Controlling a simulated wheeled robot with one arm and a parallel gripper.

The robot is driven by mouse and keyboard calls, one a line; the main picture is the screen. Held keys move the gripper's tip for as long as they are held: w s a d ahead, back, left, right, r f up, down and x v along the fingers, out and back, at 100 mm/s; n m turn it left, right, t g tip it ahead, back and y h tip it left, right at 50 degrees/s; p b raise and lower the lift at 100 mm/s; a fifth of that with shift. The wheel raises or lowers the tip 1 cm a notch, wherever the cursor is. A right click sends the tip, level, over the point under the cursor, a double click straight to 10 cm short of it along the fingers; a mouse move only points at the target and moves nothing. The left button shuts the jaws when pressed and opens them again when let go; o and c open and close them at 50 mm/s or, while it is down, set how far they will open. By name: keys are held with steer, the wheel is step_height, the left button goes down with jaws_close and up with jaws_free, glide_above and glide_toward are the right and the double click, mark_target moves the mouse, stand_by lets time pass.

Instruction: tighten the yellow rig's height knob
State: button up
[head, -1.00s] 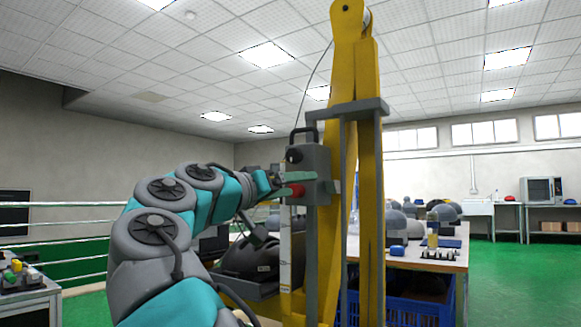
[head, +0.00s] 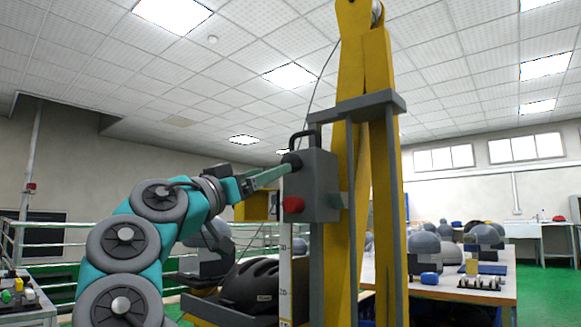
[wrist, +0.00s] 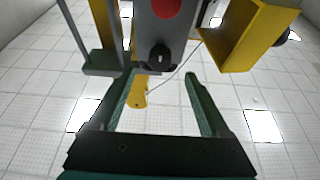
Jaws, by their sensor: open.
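The yellow rig (head: 388,200) stands upright, with a grey box (head: 318,185) on its mast. A black knob (head: 292,160) sits high on the box's face, and a larger red round knob or button (head: 292,204) sits below it. My gripper (head: 284,171) reaches in from the left at the black knob's level. In the wrist view my gripper (wrist: 159,76) is open, its two green fingers well apart. The black knob (wrist: 159,57) lies ahead, centred between the fingertips, with the red one (wrist: 166,8) beyond it. I cannot tell whether the fingers touch anything.
A yellow bracket (wrist: 255,35) juts out close to one finger in the wrist view. A dark helmet (head: 252,285) sits at the rig's foot. A thin cable (wrist: 175,68) runs past the box. A table (head: 500,290) with headforms stands right behind the rig.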

mark_target(293, 163)
steer(key=p+x, duration=0.1)
steer(key=x, duration=0.5)
steer(key=shift+w+d, duration=0.2)
steer(key=shift+w, duration=0.1)
steer(key=shift+c, duration=0.3)
jaws_close()
